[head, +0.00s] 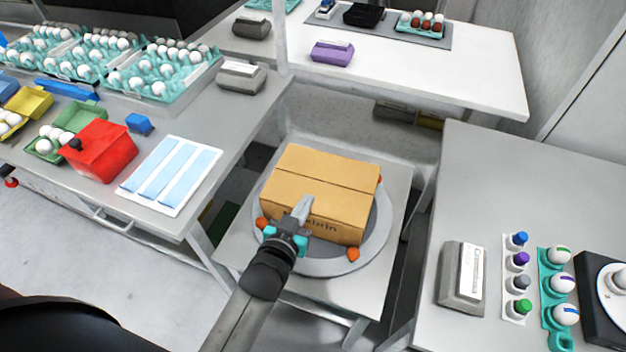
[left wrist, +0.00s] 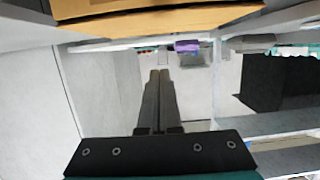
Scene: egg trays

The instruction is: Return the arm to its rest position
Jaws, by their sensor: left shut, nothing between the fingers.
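My left gripper (head: 301,207) is shut and empty. In the head view it is in front of the near face of a closed cardboard box (head: 327,179); I cannot tell whether it touches the box. In the left wrist view its fingers (left wrist: 158,75) are together, and the box (left wrist: 150,18) shows along the top edge. The box sits on a round grey turntable (head: 318,266) with orange knobs, on a low grey stand. My right gripper is not in view.
On the left table stand teal egg trays (head: 118,86), a red carton (head: 104,152) and a white sheet with blue strips (head: 171,175). The right table (head: 535,185) holds a grey carton (head: 462,276), colored stampers and marked eggs. A purple carton (head: 332,53) is on the back table.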

